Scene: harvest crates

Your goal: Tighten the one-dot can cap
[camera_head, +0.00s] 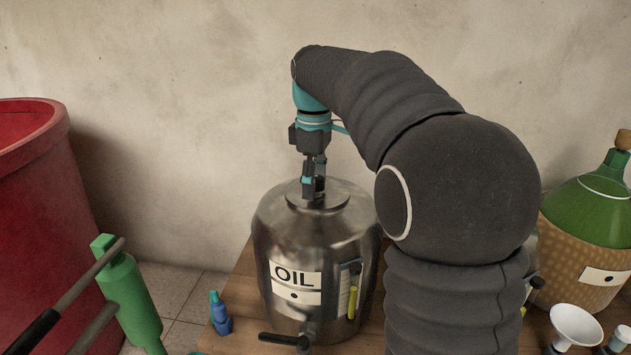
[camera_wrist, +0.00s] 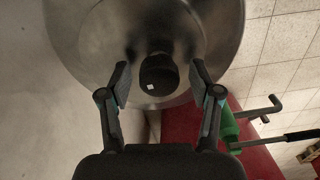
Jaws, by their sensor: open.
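The one-dot can (camera_head: 317,232) is a shiny steel drum with a white label reading OIL above one black dot. It stands on a wooden table. Its dark cap (camera_wrist: 159,74) is a round knob with a small white square mark, on top of the lid. My gripper (camera_head: 314,187) points down at the lid from above. In the wrist view its two fingers (camera_wrist: 161,82) are open, one on each side of the cap, with a gap visible on both sides. In the head view the fingers partly hide the cap.
A green wicker-wrapped bottle (camera_head: 590,215) with a one-dot label stands at the right. A white funnel (camera_head: 576,325) lies in front of it. A small blue bottle (camera_head: 220,314) stands left of the can. A red tub (camera_head: 45,220) and a green tool (camera_head: 128,295) are at the left.

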